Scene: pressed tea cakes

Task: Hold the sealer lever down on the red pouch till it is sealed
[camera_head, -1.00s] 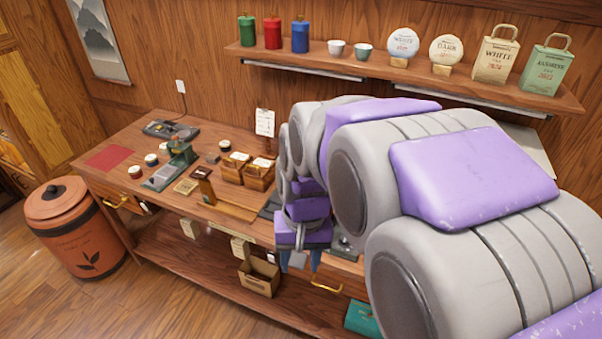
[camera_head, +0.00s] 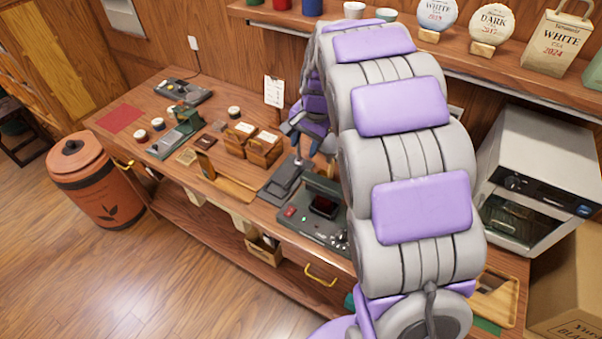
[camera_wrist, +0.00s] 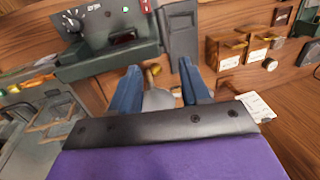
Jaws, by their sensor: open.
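A corded grey device (camera_head: 185,93) lies at the bench's far left. I cannot tell which is the sealer. I make out no red pouch and no lever for certain.
A dark grey plate (camera_head: 282,182) lies left of the green machine. Wooden boxes (camera_head: 262,152), a wooden tray (camera_head: 236,188), a green scale-like device (camera_head: 170,141) and a red mat (camera_head: 120,118) are on the bench (camera_head: 142,101). A white oven (camera_head: 535,180) stands at right.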

